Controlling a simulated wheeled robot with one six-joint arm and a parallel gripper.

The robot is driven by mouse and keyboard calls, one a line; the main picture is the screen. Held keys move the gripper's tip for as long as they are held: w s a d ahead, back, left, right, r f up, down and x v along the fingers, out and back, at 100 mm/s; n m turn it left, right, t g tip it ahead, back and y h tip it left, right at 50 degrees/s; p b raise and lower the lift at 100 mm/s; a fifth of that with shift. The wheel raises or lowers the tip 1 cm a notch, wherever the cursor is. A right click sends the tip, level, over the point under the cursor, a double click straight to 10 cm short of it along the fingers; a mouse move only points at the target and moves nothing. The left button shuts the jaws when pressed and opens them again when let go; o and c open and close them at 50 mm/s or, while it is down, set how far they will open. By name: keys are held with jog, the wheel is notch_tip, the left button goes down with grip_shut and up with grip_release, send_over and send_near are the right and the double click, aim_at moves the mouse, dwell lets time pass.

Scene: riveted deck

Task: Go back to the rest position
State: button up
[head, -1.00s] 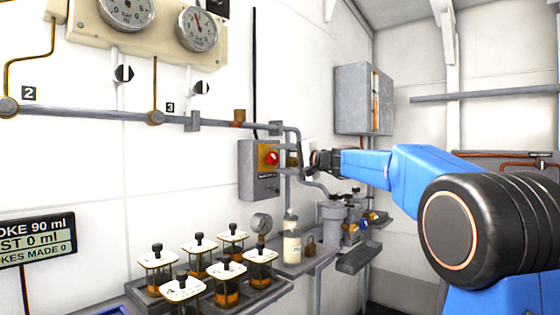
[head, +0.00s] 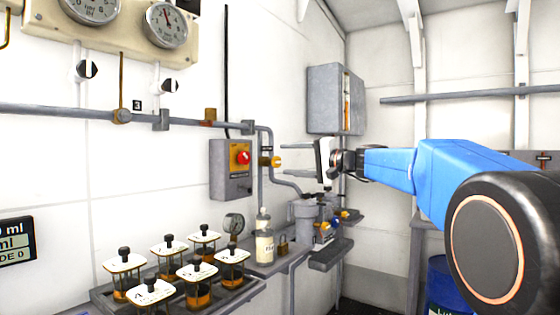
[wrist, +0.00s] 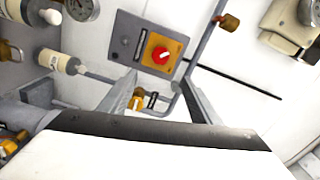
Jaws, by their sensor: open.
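My gripper (head: 284,159) is open at the end of my blue arm, in the middle of the head view. Its two thin grey fingers point left, apart, with nothing seen between them. In the wrist view the open fingers (wrist: 160,80) reach up from the pale gripper body. Beyond them is a grey switch box (wrist: 150,42) with a red knob on an orange plate. In the head view this switch box (head: 231,168) is on the wall left of the fingertips, with a visible gap.
A grey pipe (head: 185,122) runs along the wall under two gauges. Several lidded jars (head: 170,258) stand in a tray below, beside a white bottle (head: 264,245). A grey cabinet (head: 324,100) hangs behind the gripper. A blue drum (head: 437,285) stands at lower right.

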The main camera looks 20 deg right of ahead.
jog(key=shift+s+d, duration=0.3)
jog(key=shift+s, duration=0.1)
jog(key=shift+f, duration=0.1)
